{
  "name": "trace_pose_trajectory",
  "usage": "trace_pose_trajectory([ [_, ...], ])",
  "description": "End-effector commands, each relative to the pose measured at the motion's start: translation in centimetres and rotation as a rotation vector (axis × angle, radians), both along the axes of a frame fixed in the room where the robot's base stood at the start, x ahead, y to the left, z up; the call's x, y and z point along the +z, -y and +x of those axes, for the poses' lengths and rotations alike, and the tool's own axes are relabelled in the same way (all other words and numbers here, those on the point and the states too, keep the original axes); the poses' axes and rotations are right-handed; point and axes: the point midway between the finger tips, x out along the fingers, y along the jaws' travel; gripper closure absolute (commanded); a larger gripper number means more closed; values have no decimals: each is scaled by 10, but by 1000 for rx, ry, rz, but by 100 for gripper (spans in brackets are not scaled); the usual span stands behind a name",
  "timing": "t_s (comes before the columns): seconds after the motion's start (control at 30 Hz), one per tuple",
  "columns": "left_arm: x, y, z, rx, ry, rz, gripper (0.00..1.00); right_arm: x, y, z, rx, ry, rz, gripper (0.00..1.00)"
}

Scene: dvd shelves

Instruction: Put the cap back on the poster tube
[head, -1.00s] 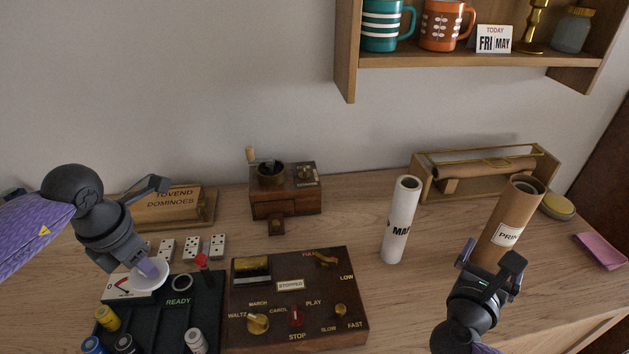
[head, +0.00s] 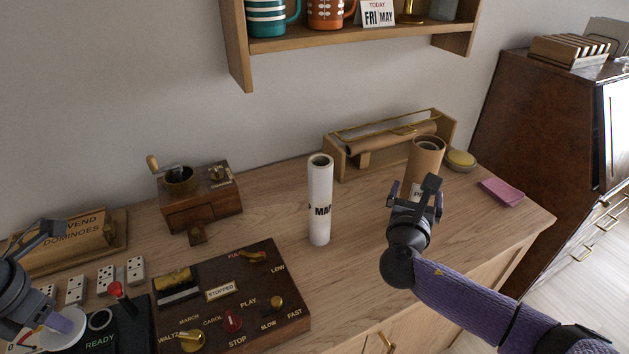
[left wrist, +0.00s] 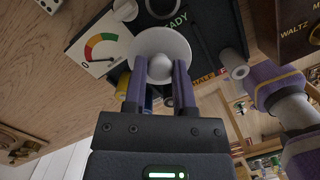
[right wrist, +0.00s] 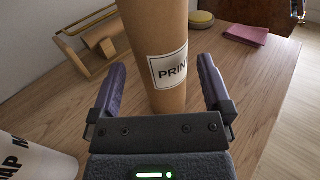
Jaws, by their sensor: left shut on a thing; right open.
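My left gripper (head: 62,322) is shut on a white round cap (left wrist: 162,52), held by its knob above the dark panel at the lower left of the head view. A brown cardboard tube (right wrist: 160,30), label partly hidden and reading "PRIN", stands upright on the desk; its top (head: 428,145) is open. A white tube (head: 319,195) labelled "MAP" stands upright to its left, also open at the top. My right gripper (right wrist: 160,85) is open and empty; the brown tube shows between its fingers, and I cannot tell whether it is within their reach.
A wooden rack (head: 345,165) with a lying brown tube is behind the standing tubes. A wooden control box (head: 232,300), a grinder (head: 200,205) and dominoes (head: 106,278) are at the left. A pink cloth (head: 502,193) and a yellow-topped round tin (head: 461,160) lie at the right.

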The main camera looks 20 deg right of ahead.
Motion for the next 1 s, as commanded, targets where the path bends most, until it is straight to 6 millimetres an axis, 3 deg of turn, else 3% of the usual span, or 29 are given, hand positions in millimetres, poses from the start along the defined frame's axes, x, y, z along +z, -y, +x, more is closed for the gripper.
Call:
trace_pose_trajectory([
  [0.37,-30,0,0,0,-11,0,100,-4,33,35,-1,0,0,0],
  [0.73,-29,0,0,0,-11,0,100,-2,35,38,0,-1,1,0],
  [0.77,-29,0,0,0,-11,0,100,-2,35,38,0,-1,1,2],
  [1.0,-29,0,0,0,-11,0,100,-2,35,38,0,-1,1,53],
])
